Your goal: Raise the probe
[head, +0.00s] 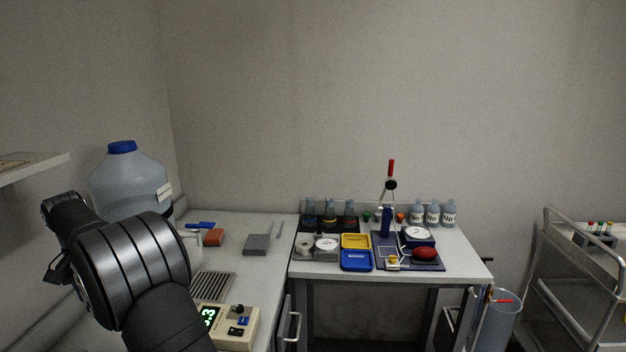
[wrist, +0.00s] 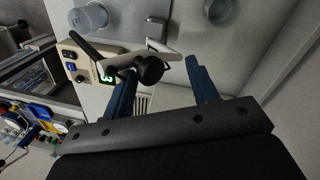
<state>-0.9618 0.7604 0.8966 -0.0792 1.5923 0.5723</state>
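A beige meter (head: 228,325) with a lit green display stands on the left bench; it also shows in the wrist view (wrist: 82,62). In the wrist view a black arm with a round black knob (wrist: 150,69) and a white angled piece (wrist: 158,47) stand beside the meter. These look like the probe's holder; I cannot clearly make out the probe itself. My gripper (wrist: 160,66) is open, its blue fingers apart on either side of the knob. I cannot tell whether either finger touches it.
Clear vessels (wrist: 90,17) and (wrist: 218,10) stand near the gripper. A large blue-capped bottle (head: 130,180) is at the back left. A grey block (head: 257,244) lies on the bench. The right table holds flasks, trays (head: 356,261) and bottles (head: 433,213). A metal cart (head: 580,280) stands far right.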

